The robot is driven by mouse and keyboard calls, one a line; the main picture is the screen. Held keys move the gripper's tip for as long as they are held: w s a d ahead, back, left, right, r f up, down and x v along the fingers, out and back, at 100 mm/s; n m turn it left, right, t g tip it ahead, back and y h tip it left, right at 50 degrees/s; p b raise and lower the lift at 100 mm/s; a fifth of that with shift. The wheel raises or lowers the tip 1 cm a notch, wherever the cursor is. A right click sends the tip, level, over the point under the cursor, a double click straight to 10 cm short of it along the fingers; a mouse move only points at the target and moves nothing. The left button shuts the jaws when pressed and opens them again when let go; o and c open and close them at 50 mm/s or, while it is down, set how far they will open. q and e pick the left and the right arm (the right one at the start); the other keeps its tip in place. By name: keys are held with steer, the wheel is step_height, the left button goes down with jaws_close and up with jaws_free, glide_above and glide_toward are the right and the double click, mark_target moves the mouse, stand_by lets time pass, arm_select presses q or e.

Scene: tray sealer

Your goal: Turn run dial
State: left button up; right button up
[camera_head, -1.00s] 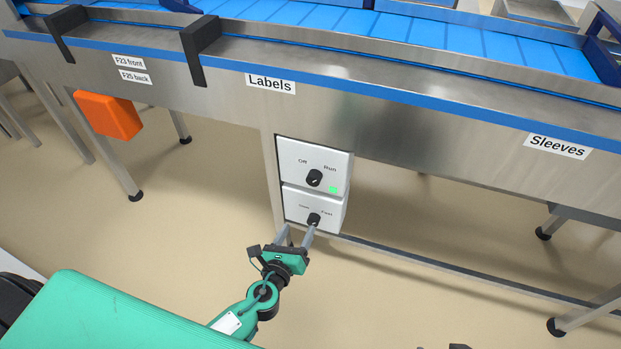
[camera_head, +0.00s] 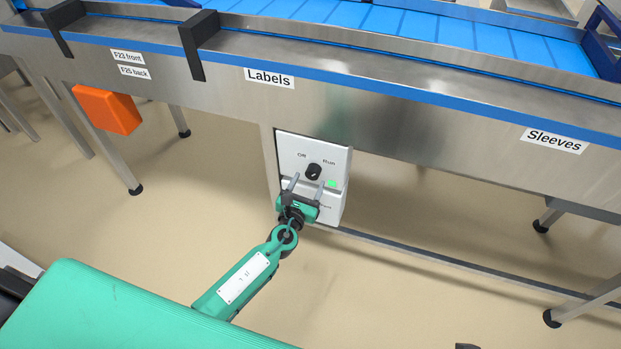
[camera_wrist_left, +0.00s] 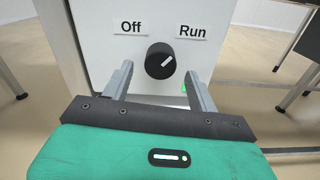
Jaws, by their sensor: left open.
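The black run dial (camera_head: 313,171) sits on the upper white control box (camera_head: 333,158), between the printed words "Off" and "Run". In the left wrist view the dial (camera_wrist_left: 160,61) has a white mark that points up and right, toward "Run". My left gripper (camera_head: 306,185) is open, just below the dial in the head view. In the left wrist view its two fingers (camera_wrist_left: 159,82) lie left and right of the dial's lower side, with clear gaps. They do not visibly grip it.
A green light (camera_head: 331,184) glows below the dial. My left gripper partly covers the lower control box (camera_head: 331,209). The steel conveyor frame (camera_head: 400,140) runs above and beside the boxes. An orange box (camera_head: 106,110) hangs under the frame at left.

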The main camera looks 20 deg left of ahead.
arm_select(q)
steer(key=shift+w, duration=1.4)
arm_select(e)
steer(key=shift+a+f, duration=0.1)
steer(key=shift+a, duration=0.1)
